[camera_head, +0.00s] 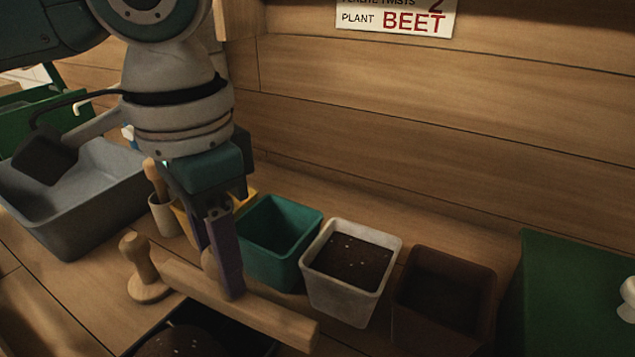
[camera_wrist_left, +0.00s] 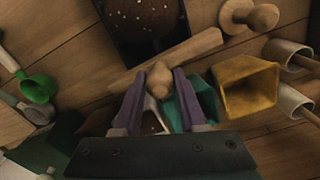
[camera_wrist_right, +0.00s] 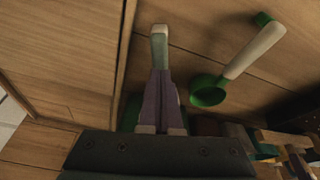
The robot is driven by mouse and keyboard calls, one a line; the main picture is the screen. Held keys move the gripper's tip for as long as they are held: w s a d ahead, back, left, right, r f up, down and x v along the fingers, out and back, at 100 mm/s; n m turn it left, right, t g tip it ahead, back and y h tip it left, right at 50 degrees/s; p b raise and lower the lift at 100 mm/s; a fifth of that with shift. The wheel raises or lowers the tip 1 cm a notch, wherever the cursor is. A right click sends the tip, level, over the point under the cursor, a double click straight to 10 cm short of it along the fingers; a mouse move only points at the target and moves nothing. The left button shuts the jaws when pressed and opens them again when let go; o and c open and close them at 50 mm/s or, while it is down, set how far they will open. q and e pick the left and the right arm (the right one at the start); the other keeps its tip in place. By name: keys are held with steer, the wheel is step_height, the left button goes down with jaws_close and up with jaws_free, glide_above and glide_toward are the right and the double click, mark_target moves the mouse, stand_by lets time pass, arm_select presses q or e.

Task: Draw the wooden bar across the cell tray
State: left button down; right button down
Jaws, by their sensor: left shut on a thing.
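The wooden bar (camera_head: 255,317) is a pale beam with a rounded knob in the middle. My left gripper (camera_head: 222,275) points down and is shut on this knob, which shows between its fingers in the left wrist view (camera_wrist_left: 160,80). Dark speckled soil (camera_wrist_left: 142,18) is heaped in the tray. In the right wrist view my right gripper (camera_wrist_right: 160,75) has its fingers together. A pale green piece (camera_wrist_right: 160,47) shows just beyond its tips; its contact is unclear.
A wooden stamp (camera_head: 147,270) stands left of the bar. Behind are a teal pot (camera_head: 290,245), a white pot of soil (camera_head: 335,300) and a brown pot (camera_head: 445,325). A grey bin (camera_head: 105,190) is at left, a green box (camera_head: 570,290) at right. A green scoop (camera_wrist_right: 208,92) lies near my right gripper.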

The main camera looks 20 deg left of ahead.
arm_select(q)
steer(key=shift+f, duration=0.3)
